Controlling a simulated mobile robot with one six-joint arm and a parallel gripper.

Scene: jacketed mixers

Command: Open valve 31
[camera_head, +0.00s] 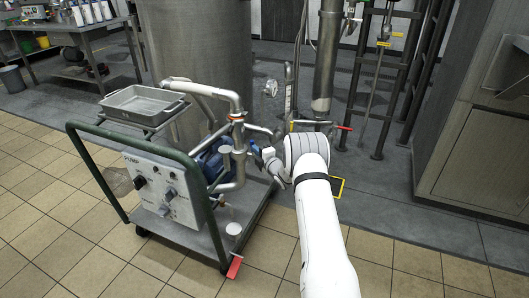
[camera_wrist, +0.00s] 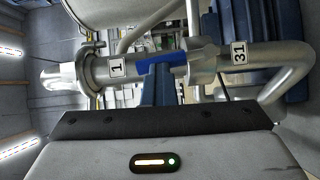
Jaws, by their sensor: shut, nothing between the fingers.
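A label reading 31 (camera_wrist: 238,53) sits on a steel pipe fitting at the right of the wrist view. A second label reading 1 (camera_wrist: 116,68) sits on the same pipe run, further left. A blue bar, perhaps a valve handle (camera_wrist: 160,57), shows between the two labels; which valve it belongs to I cannot tell. In the head view my gripper (camera_head: 273,167) is at the end of the white arm, beside the pump cart's upright pipework (camera_head: 238,135). It is shut and empty. Its fingertips are small there, and contact with the pipes cannot be judged.
The pump cart (camera_head: 160,190) has a green frame, a control panel and a metal tray (camera_head: 145,103) on top. A large steel vessel (camera_head: 195,50) stands behind it. A vertical pipe (camera_head: 326,60) with a red handle (camera_head: 343,128) stands behind my arm. Tiled floor is clear at right front.

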